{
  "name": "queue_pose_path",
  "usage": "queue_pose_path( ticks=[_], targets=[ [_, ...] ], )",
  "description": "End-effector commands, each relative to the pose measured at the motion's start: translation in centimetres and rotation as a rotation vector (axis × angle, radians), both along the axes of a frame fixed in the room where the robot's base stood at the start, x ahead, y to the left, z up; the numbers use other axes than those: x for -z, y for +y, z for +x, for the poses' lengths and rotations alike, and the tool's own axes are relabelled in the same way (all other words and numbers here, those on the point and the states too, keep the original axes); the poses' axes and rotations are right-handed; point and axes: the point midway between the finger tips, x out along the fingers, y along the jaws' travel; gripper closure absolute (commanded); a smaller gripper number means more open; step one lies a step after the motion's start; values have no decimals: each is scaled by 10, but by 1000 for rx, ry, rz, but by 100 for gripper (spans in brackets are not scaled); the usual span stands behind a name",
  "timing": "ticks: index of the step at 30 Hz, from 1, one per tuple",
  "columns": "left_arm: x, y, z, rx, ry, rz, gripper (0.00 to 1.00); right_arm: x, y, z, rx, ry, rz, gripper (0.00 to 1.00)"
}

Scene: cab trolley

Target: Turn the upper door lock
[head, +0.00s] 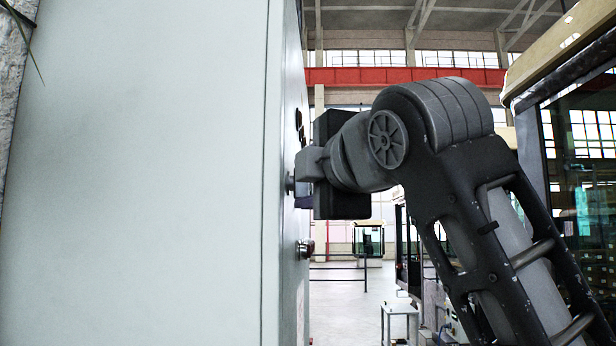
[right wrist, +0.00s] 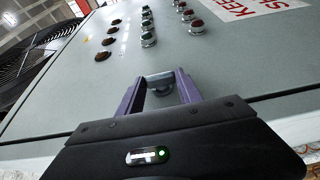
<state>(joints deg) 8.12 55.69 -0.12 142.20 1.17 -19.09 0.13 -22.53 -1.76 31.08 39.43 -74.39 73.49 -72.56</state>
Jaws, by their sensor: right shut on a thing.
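The tall light-grey cabinet (head: 150,180) fills the left of the head view, with its fitted face seen edge-on. My right gripper (head: 303,180) reaches it from the right and is shut on the upper door lock, a small round fitting (head: 289,184) on that face. In the right wrist view the purple fingers (right wrist: 160,92) stand on both sides of the small dark metal lock (right wrist: 161,88). The fingers hide part of it, and I cannot tell its turn angle. My left gripper is in neither view.
A silver round fitting (head: 305,249) sticks out of the cabinet below the gripper. Rows of knobs and buttons (right wrist: 148,35) and a red-lettered sign (right wrist: 245,8) show on the panel. A small stool (head: 400,312) stands on the open hall floor behind.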

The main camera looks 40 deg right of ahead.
Motion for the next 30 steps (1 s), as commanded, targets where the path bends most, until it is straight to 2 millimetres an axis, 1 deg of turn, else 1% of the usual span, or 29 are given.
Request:
queue_pose_path(
  ticks=[1,11,12,20,27,30],
  targets=[
    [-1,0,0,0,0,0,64,-4,-1,-1,-3,-10,3,99],
    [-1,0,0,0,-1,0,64,-3,-1,-1,-2,-5,6,99],
    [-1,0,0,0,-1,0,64,-3,-1,-1,-2,-5,6,57],
    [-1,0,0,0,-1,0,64,-1,-1,0,-1,1,5,36],
    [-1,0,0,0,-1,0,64,0,0,0,-1,4,5,36],
    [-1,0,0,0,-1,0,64,0,1,-3,-2,4,4,36]
  ],
)
